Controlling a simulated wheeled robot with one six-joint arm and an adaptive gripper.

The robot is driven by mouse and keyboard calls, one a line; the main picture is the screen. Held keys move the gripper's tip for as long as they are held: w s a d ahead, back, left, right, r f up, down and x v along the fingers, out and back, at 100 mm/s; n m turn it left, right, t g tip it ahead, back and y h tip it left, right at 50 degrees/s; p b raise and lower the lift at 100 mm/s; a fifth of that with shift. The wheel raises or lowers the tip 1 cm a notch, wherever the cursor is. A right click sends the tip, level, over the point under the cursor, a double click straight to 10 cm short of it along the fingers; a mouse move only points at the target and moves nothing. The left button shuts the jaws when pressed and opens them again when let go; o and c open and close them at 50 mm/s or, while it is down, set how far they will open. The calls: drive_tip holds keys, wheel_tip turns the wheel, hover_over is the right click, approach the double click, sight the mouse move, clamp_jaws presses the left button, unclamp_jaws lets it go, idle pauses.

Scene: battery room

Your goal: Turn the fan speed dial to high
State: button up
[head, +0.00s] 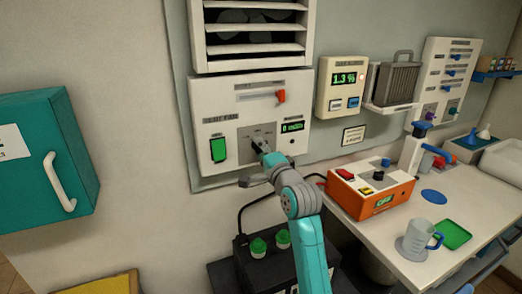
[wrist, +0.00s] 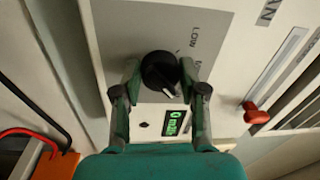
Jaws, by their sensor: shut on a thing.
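The vent fan panel (head: 207,112) is a white box on the wall in the head view, with a grey dial plate at its lower middle. The black fan speed dial (wrist: 158,68) sits between the two fingers of my gripper (wrist: 160,82) in the wrist view. The fingers are closed on its sides. A white mark on the dial points to the lower right of that picture; LOW is printed above it, and other labels are partly covered. The panel's green display (head: 292,126) reads 0.
The panel also has a green rocker switch (head: 218,149) and a red slider knob (head: 281,96). A louvred vent (head: 250,50) is above. An orange box (head: 370,190) stands on the bench to the right. A teal cabinet (head: 45,150) is at the left.

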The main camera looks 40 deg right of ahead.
drive_tip(key=shift+m, duration=0.3)
drive_tip(key=o, duration=1.1)
drive_tip(key=shift+o, duration=0.2)
drive_tip(key=shift+s, duration=0.1)
drive_tip(key=v, duration=1.1)
drive_tip(key=shift+s, duration=0.4)
drive_tip(key=shift+a+f, duration=0.15)
